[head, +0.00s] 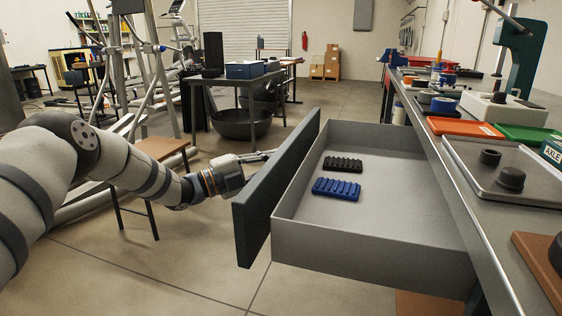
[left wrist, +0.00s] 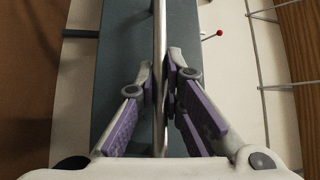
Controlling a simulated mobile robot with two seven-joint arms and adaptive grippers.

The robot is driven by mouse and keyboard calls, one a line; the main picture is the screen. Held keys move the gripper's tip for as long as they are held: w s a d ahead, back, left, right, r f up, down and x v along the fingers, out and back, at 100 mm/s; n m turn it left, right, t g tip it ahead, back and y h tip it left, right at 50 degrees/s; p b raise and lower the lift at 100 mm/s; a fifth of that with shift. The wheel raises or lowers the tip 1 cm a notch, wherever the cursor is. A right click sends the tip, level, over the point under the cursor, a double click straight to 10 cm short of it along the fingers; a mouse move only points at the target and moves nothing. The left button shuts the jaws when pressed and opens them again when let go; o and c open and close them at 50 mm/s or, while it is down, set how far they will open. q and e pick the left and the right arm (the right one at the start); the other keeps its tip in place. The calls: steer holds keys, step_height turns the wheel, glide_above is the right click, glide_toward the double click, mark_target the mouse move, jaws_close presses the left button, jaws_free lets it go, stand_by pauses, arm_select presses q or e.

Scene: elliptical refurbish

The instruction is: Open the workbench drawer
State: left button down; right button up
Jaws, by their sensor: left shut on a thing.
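The workbench drawer (head: 370,222) is pulled well out from the workbench (head: 470,200) in the head view. Its dark front panel (head: 262,205) faces left, toward my left arm. My left gripper (head: 262,156) is at the outer side of that panel. In the left wrist view, my left gripper (left wrist: 160,95) is shut on the drawer's metal bar handle (left wrist: 160,35), with a finger on each side of it. The dark front panel (left wrist: 115,60) lies behind the handle there. My right gripper is in neither view.
A black tray block (head: 342,164) and a blue one (head: 336,189) lie inside the drawer. The workbench top holds a grey tray (head: 500,165), an orange tray (head: 462,127) and other parts. A brown stool (head: 160,148) stands behind my left arm. Floor is open beyond the drawer.

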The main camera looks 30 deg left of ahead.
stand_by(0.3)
arm_select(q)
steer(key=c, duration=1.7)
jaws_free()
steer(key=shift+s+a, duration=0.1)
steer(key=v, duration=1.2)
